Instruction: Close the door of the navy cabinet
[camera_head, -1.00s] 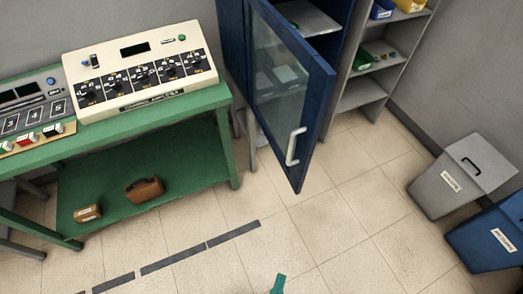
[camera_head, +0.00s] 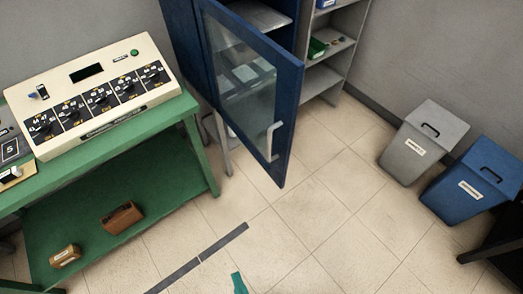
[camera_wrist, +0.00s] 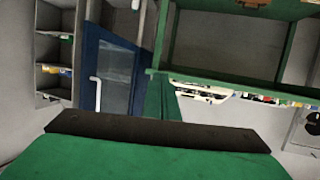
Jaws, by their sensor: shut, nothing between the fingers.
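The navy cabinet (camera_head: 184,40) stands at the back. Its glass-paned door (camera_head: 285,125) hangs open, swung out toward me, with the shelf inside showing past its edge. A pale upright handle (camera_head: 270,141) sits near the door's free edge. The door also shows in the wrist view (camera_wrist: 118,75), with its handle (camera_wrist: 97,92) at left of the pane. The green tip of my gripper (camera_head: 238,284) shows at the bottom of the head view, well apart from the door. In the wrist view my gripper (camera_wrist: 162,98) is shut and empty.
A green bench (camera_head: 200,150) with a cream control panel (camera_head: 75,75) stands left of the cabinet. Grey shelves (camera_head: 335,75) adjoin it on the right. A grey bin (camera_head: 405,155) and a blue bin (camera_head: 455,195) stand at right. Tiled floor before the door is clear.

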